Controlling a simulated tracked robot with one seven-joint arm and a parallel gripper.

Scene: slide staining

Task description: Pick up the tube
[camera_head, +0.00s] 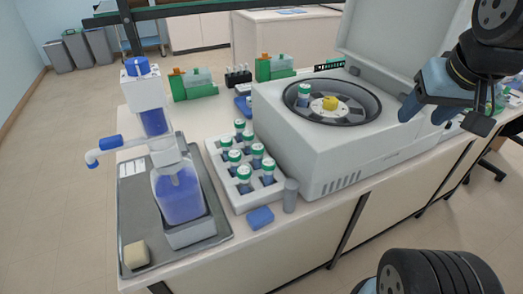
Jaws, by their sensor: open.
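Several tubes with green caps and blue bodies (257,155) stand in a white rack (231,193) on the bench. One more green-capped tube (304,94) stands upright in the rotor of the open white centrifuge (330,150). My gripper (442,114) is at the right of the picture, in front of the centrifuge's raised lid. It is open, with nothing seen between its fingers, and it is apart from all the tubes. The lower parts of the racked tubes are hidden by the rack.
A blue-filled pump bottle (178,190) stands on a grey tray (129,210) at the left. A grey cylinder (290,195) and a blue block (260,217) sit near the bench's front edge. Green racks (192,85) stand behind. The raised lid (385,38) stands beside my gripper.

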